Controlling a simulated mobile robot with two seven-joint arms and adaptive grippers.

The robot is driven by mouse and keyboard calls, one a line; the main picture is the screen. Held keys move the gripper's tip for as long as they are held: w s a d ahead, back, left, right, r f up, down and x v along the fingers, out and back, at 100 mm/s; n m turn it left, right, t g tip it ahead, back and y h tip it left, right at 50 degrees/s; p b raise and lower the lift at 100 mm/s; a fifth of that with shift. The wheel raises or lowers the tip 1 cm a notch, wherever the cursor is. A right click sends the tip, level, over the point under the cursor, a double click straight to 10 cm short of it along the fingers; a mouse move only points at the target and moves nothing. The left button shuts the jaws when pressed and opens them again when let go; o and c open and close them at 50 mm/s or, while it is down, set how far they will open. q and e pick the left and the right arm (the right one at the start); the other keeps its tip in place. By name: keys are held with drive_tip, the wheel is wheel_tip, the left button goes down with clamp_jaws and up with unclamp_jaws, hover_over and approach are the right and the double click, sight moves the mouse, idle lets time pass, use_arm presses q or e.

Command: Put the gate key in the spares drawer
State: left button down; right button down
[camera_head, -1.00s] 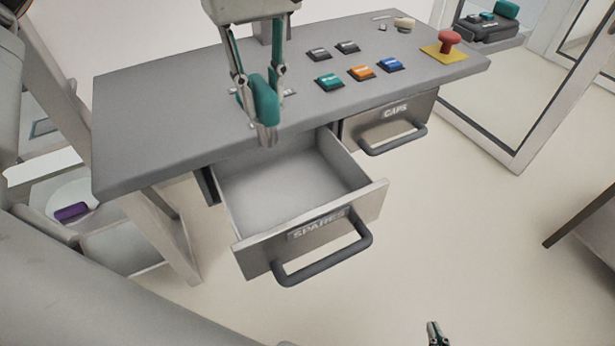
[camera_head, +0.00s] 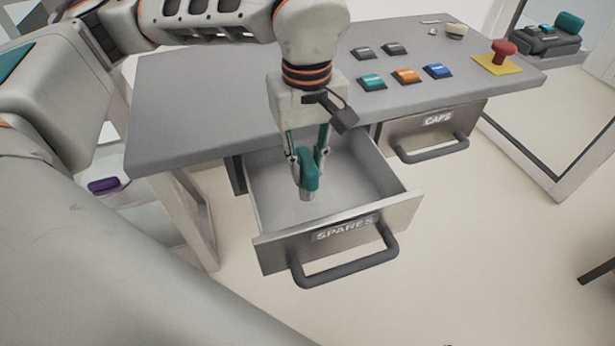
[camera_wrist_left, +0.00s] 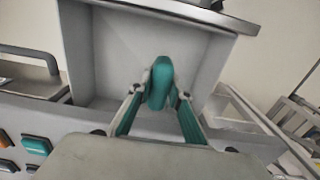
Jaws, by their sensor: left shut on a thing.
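The gate key (camera_head: 311,172) has a teal grip and a grey metal end that points down. My left gripper (camera_head: 308,166) is shut on its teal grip and holds it over the open spares drawer (camera_head: 335,234). The drawer is pulled out and its visible floor is bare. In the left wrist view the teal key (camera_wrist_left: 160,82) sits between the fingertips, with the drawer's inside (camera_wrist_left: 112,60) beyond it. Whether the key's end touches the drawer floor I cannot tell. My right gripper does not show clearly.
The grey desk (camera_head: 200,110) carries several coloured buttons (camera_head: 405,76) and a red stop knob (camera_head: 503,50). The caps drawer (camera_head: 400,139) is shut, to the right. A purple object (camera_head: 104,185) lies at the left. The floor in front is clear.

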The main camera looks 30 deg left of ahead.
use_arm(q)
drive_tip(key=shift+f, duration=1.9)
drive_tip(key=shift+f, duration=0.1)
drive_tip(key=shift+f+b, duration=0.15)
drive_tip(key=shift+b, duration=0.15)
drive_tip(key=c, duration=1.8)
unclamp_jaws()
drive_tip(key=shift+c, duration=0.2)
wheel_tip(320, 180, up, 12)
drive_tip(key=shift+r+p, duration=0.25)
drive_tip(key=shift+p, duration=0.4)
